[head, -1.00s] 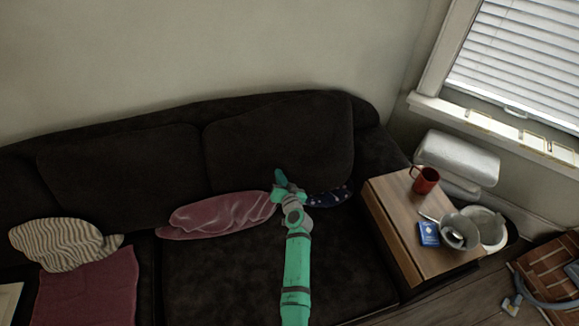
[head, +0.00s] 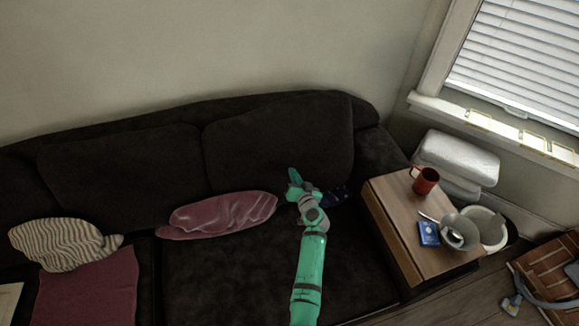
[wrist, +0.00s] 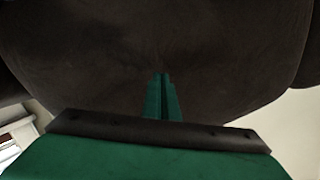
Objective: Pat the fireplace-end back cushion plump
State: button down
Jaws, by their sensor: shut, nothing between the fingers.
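A dark brown sofa holds two big dark back cushions. The right-hand back cushion (head: 280,140) stands upright beside the sofa arm near the side table; it also fills most of the wrist view (wrist: 230,60). The left-hand back cushion (head: 120,178) stands beside it. My green gripper (head: 293,180) is in front of the lower part of the right-hand cushion. In the wrist view my gripper's fingers (wrist: 163,80) are together, empty, and point at the cushion's dark face. I cannot tell whether they touch it.
A pink pillow (head: 220,215) lies left of my gripper, and a dark blue patterned pillow (head: 338,194) is partly hidden behind my wrist. A wooden side table (head: 391,205) at right holds a red mug (head: 426,180), a blue packet (head: 428,233) and a grey bowl (head: 458,231).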

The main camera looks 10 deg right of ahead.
jog(key=shift+x, duration=1.15)
jog(key=shift+d, duration=0.1)
send_near(310, 161)
jog(key=shift+x, duration=2.15)
jog(key=shift+w, duration=0.15)
jog(key=shift+x, duration=1.05)
jog(key=shift+v, duration=1.2)
